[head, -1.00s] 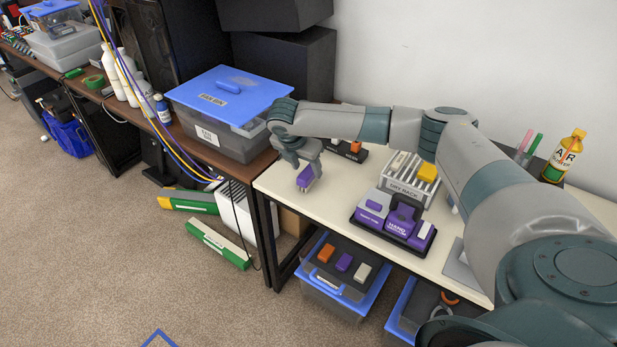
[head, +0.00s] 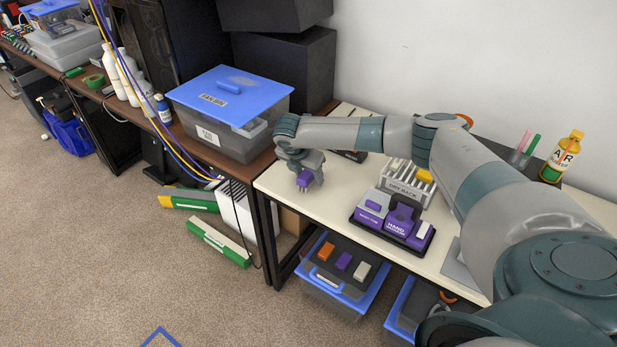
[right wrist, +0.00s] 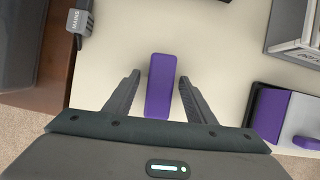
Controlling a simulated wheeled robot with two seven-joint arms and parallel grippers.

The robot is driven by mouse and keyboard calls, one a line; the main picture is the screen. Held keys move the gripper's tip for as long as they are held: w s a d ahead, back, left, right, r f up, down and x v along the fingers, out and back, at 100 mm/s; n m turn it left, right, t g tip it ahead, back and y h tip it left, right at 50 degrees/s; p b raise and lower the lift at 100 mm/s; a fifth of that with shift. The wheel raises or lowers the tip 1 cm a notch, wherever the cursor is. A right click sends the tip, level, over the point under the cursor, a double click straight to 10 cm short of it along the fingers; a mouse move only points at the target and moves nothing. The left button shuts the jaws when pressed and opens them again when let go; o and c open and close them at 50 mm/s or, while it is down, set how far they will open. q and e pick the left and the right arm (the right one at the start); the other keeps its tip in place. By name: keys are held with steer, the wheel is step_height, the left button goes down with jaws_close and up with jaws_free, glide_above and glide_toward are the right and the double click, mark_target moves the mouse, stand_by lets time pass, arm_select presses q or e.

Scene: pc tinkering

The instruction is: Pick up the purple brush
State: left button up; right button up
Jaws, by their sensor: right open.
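The purple brush (head: 303,181) lies on the cream table near its left edge, partly hidden by my right gripper in the head view. In the right wrist view the purple brush (right wrist: 160,88) sits between the two spread fingers of my right gripper (right wrist: 159,82), with a gap on each side. The right gripper (head: 308,181) is open and points down over the brush. My left gripper is in neither view now.
A purple-and-black holder (head: 385,228) stands to the right, in front of the drying rack (head: 402,188). A blue-lidded bin (head: 215,130) stands on the brown desk at left. Several blocks, one purple (head: 343,262), lie on a bin below. Cream tabletop (head: 340,188) is clear around the brush.

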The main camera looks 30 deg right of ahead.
steer(key=c, duration=1.2)
steer(key=shift+o, duration=0.2)
steer(key=shift+r, duration=0.15)
